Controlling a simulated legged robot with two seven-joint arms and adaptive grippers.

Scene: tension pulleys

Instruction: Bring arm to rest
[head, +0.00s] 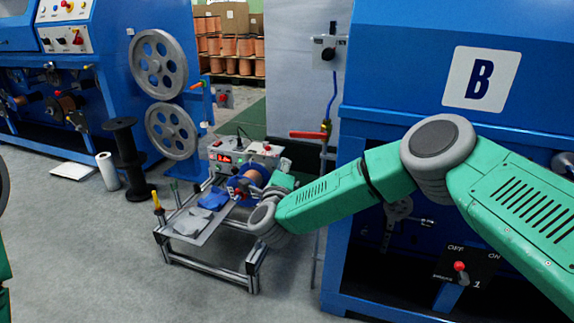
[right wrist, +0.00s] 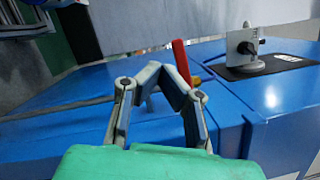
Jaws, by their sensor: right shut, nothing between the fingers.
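My right arm (head: 340,187) comes in from the right in the head view, bent at a grey elbow joint. Its wrist is over the right end of a small metal work stand. My right gripper (right wrist: 163,72) is shut and empty in the right wrist view, its fingertips together. In the head view the hand (head: 283,180) is partly hidden behind the wrist and forearm, and its fingertips are not clear. A red lever (head: 308,134) is above it; the lever (right wrist: 181,60) also shows just behind the fingers. Only a sliver of my left arm (head: 4,272) shows; its gripper is out of view.
The stand (head: 205,235) holds blue and grey cloths, a copper spool (head: 254,177) and a control box (head: 244,153). Blue machine B (head: 400,50) is close to my right arm. A black reel (head: 127,160) stands at left. Grey floor is open in front.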

